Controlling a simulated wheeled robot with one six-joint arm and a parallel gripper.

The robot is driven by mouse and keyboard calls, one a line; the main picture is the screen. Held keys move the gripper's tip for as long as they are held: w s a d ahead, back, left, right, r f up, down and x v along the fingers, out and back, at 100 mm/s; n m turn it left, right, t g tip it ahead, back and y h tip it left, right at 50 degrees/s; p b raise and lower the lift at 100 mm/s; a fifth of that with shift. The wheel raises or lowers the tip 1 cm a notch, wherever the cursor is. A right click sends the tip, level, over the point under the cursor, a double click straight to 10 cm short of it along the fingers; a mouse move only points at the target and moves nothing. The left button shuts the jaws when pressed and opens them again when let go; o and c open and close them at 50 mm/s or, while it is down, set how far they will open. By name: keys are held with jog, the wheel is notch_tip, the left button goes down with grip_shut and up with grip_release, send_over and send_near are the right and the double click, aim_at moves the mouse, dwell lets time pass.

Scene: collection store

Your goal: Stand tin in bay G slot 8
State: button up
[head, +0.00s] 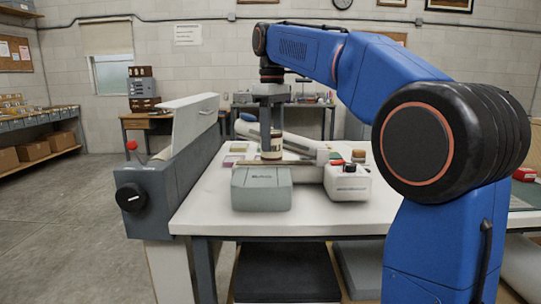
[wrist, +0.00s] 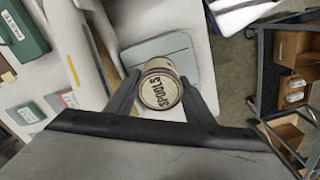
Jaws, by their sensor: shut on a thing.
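My gripper (head: 271,138) points down over the white table. It is shut on a round tin (head: 272,151) with a pale label and a dark band. In the wrist view the tin (wrist: 160,90) sits between my two fingers (wrist: 160,100), its lid facing the camera and marked "SPOOLS". The tin is above or just behind the grey-green case; I cannot tell whether it touches anything below. No sign reading bay G or slot 8 is legible.
A grey-green case (head: 262,190) and a white device with knobs (head: 348,184) stand at the table's (head: 215,212) front. A large grey machine (head: 165,185) flanks its left side. Shelves with small bins (head: 40,122) line the left wall. Open floor (head: 75,215) lies between.

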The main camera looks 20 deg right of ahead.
aim_at(272, 153)
jog(key=shift+f, duration=2.35)
jog(key=shift+f, duration=0.1)
jog(key=o, duration=1.3)
notch_tip(272, 153, up, 12)
jog(key=shift+r, duration=0.15)
